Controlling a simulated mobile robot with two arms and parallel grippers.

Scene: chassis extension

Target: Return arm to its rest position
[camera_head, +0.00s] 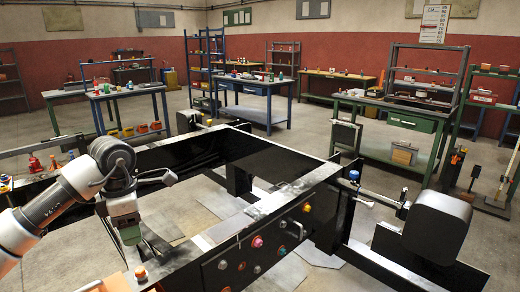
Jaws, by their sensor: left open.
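My left arm (48,212) comes in from the left edge, with a white link and a dark grey wrist. My left gripper (128,232) hangs down over the left part of the black chassis frame (275,160). It is open, and I see nothing held in it. Whether it touches the frame cannot be told from this view. My right arm and right gripper are not in view.
The frame's near panel carries several coloured knobs, such as a pink one (257,242). A black wheel-like block (437,227) stands at the right. Workbenches, such as a green one (410,124), and shelves (205,65) stand behind on open floor.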

